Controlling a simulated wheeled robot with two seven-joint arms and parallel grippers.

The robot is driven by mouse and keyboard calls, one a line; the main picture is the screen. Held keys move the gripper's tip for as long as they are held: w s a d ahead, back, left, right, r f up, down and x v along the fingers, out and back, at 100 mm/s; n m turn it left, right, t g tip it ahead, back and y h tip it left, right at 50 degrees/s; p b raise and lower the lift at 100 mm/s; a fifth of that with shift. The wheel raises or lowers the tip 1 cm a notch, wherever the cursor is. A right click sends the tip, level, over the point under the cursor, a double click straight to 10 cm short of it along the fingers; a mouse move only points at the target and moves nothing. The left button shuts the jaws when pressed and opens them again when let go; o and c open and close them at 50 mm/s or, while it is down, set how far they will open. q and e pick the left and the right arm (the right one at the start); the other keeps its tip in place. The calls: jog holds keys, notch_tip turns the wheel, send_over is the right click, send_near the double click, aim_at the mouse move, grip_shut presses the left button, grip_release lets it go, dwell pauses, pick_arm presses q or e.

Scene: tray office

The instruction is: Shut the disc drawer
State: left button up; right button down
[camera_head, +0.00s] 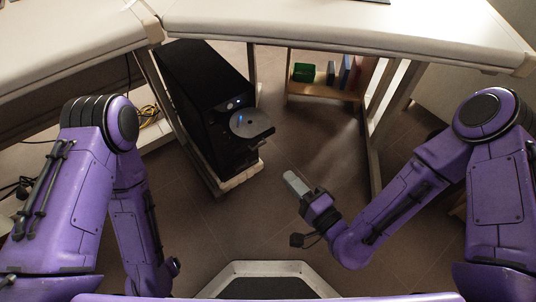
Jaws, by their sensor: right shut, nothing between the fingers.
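The disc drawer (258,127) sticks out from the front of a black computer tower (205,80), with a round silver-grey disc (251,123) lying on it. The tower stands low, below the desk, on a pale base. My right gripper (290,178) is shut and empty, to the right of and nearer than the drawer, with a clear gap between them. My left arm hangs at the left; the fingers of its gripper cannot be made out near the lower left.
White desktops (340,22) run across the top, with legs on both sides of the tower. A small wooden shelf (325,92) with books and a green box (304,72) stands behind. Yellow and black cables (148,115) lie at the left. The floor before the tower is clear.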

aim_at(260, 146)
jog(key=b+x, duration=0.2)
jog(key=x, duration=0.7)
jog(key=shift+w+a+f, duration=0.1)
jog(key=shift+w+a, duration=0.15)
jog(key=shift+w, duration=0.05)
jog(key=shift+w+a, duration=0.2)
jog(key=shift+w, duration=0.1)
pick_arm(q)
jog(key=s+f+m+g, duration=0.1)
jog(key=s+f+h, duration=0.1)
jog(key=shift+d+f+m+g, duration=0.3)
jog(key=shift+m+g, duration=0.1)
